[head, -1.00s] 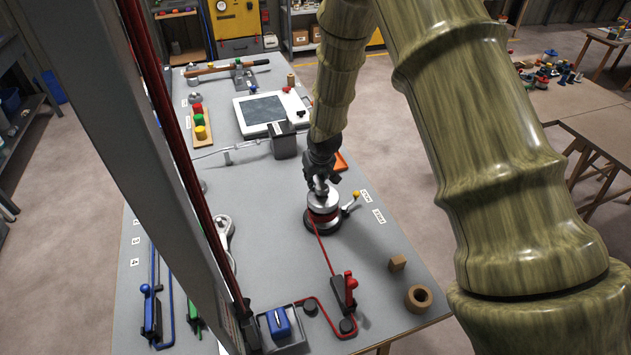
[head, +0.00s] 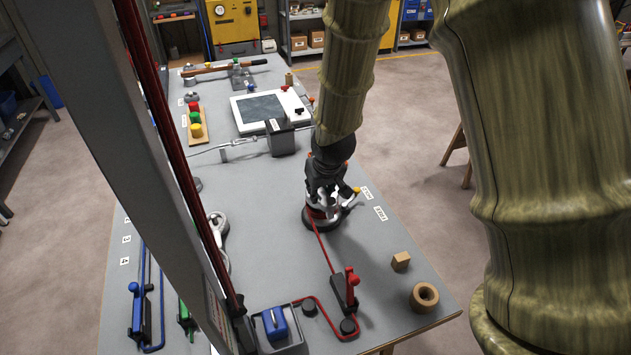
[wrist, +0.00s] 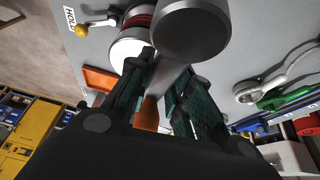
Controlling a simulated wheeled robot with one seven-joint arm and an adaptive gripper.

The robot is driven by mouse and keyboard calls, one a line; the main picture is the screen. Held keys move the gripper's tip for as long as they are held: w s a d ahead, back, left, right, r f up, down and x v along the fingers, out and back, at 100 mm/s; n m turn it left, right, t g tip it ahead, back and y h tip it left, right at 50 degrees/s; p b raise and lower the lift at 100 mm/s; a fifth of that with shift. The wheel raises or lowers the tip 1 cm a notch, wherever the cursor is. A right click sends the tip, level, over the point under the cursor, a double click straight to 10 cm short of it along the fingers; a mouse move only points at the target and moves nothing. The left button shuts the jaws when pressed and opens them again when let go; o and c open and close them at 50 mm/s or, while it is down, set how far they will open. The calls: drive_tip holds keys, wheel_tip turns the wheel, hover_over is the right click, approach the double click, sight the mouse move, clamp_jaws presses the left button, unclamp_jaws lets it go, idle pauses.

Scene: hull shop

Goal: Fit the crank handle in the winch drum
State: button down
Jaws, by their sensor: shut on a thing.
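The winch drum (head: 321,226) stands on the grey bench, with a red rope around it and a dark base. Its red rope turns and pale flange (wrist: 129,48) also show in the wrist view. My gripper (head: 326,196) is at the top of the drum and hides much of it. In the wrist view my gripper (wrist: 165,88) is shut on a grey metal piece, which looks like the crank handle (wrist: 190,32). The handle's broad round end is close to the camera and overlaps the drum in the picture. I cannot tell whether the handle is seated in the drum.
A yellow-knobbed lever (head: 355,191) sticks out beside the drum. A red-handled clutch (head: 350,284), a wooden block (head: 401,260) and a wooden ring (head: 424,296) stand nearer. A dark box (head: 281,138) is behind.

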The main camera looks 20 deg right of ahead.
sight(321, 198)
drive_tip(key=s, duration=0.3)
drive_tip(key=shift+s+a+r+b, duration=0.25)
drive_tip(key=shift+s+a+b, duration=0.1)
drive_tip(key=shift+s+r, duration=0.2)
drive_tip(key=shift+r, duration=0.15)
drive_tip(key=shift+r+p, duration=0.5)
drive_tip(key=shift+p, duration=0.25)
drive_tip(key=shift+a+f, duration=0.1)
